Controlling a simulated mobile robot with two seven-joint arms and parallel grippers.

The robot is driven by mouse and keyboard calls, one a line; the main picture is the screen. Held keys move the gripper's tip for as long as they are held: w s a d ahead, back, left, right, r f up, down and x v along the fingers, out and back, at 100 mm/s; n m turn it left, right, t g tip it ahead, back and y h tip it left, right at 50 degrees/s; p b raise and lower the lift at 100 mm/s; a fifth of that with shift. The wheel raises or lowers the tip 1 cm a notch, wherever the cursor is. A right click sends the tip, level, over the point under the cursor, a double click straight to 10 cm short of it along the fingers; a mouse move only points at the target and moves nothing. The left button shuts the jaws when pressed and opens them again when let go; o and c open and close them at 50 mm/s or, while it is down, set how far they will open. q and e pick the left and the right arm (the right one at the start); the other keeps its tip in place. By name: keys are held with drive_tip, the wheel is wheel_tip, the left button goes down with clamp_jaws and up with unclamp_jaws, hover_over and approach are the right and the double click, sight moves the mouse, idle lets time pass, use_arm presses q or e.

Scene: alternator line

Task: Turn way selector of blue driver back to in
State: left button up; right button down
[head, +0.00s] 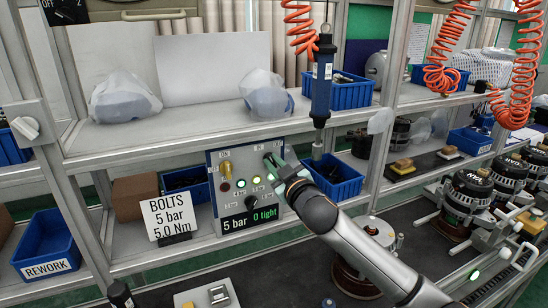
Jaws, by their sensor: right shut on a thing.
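The blue driver (321,88) hangs upright from an orange coiled hose in front of the shelf frame. Left of its tip stands a grey control panel (215,205) with a brass knob (226,170), lit green lamps, a black knob (252,198) and a display reading "5 bar" and "0 tight". My right gripper (275,164) reaches in from the lower right and is shut at the panel's upper right, on what looks like the way selector. The fingers hide that selector, so its setting cannot be read. My left gripper is not in view.
A sign (168,217) reads "BOLTS 5 bar 5.0 Nm". A blue bin (334,183) stands close right of the panel, and a REWORK bin (48,248) is at the left. Alternators (468,188) line the right side. Shelf posts flank the panel.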

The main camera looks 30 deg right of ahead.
drive_tip(key=shift+n, duration=0.5)
drive_tip(key=c, duration=0.9)
unclamp_jaws()
drive_tip(key=shift+s, duration=0.15)
drive_tip(key=s+b, duration=0.1)
drive_tip(key=s, duration=1.1)
drive_tip(key=shift+a, duration=0.35)
drive_tip(key=shift+s, duration=0.15)
